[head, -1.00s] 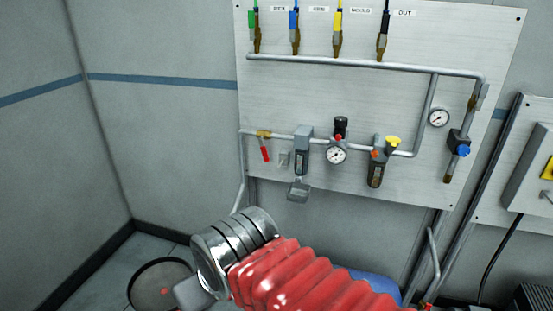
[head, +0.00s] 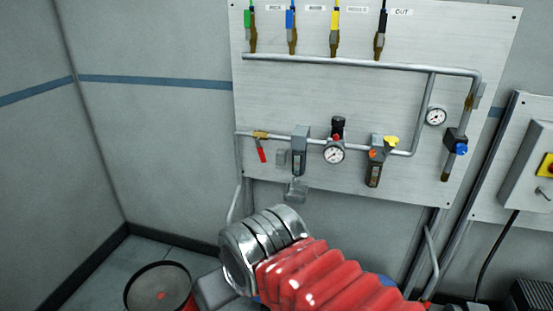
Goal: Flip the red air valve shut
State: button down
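The red air valve (head: 262,155) is at the left end of the lower pipe on the wall panel, in the head view. Its red lever hangs down from a brass body (head: 260,134), tilted slightly right and across the horizontal pipe. My arm, with red bellows and a silver ringed joint, is in the lower middle, below the valve in the picture. The fingers of my gripper do not show, so I cannot see what they do. Nothing covers the valve.
Right of the valve on the pale panel (head: 480,60) are a grey filter (head: 299,155), a gauge (head: 333,154) and a yellow-topped unit (head: 376,165). A grey box (head: 530,170) is on the right wall. A round dark-rimmed container (head: 157,287) stands on the floor at lower left.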

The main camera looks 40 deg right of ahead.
aim_at(262, 154)
jog(key=u, duration=0.05)
jog(key=i, duration=1)
jog(key=z, duration=0.05)
